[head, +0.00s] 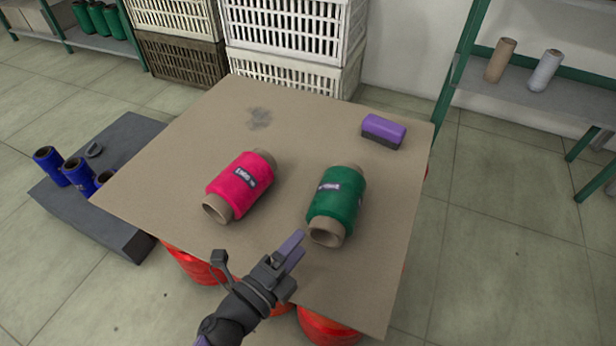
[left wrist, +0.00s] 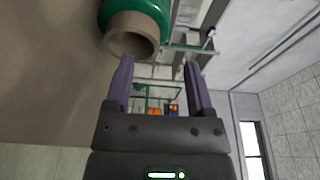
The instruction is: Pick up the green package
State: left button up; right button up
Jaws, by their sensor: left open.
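The green package (head: 337,200) is a spool of green thread on a tan cardboard core, with a small label. It lies on its side on the brown table (head: 290,282), right of the middle. My left gripper (head: 293,246) is at the table's front, just short of the core's near end and to its left. It is open and empty. In the left wrist view the green package (left wrist: 148,12) shows at the top, its core end beyond the two purple fingers (left wrist: 160,78), not between them. My right gripper is not in view.
A pink spool (head: 241,184) lies left of the green one. A purple and grey block (head: 383,130) sits at the table's back right. Blue spools (head: 78,172) stand on a low dark platform at the left. White crates (head: 290,60) stand behind the table.

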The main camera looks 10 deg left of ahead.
aim_at(328, 216)
pick_arm(q)
jog(key=b+x, duration=0.1)
jog(key=x, duration=0.3)
jog(key=b+x, duration=0.1)
jog(key=x, duration=0.4)
jog(key=shift+s+d+r, duration=0.2)
jog(key=shift+d, duration=0.2)
jog(key=shift+c, duration=0.3)
jog(key=c, duration=0.5)
grip_shut()
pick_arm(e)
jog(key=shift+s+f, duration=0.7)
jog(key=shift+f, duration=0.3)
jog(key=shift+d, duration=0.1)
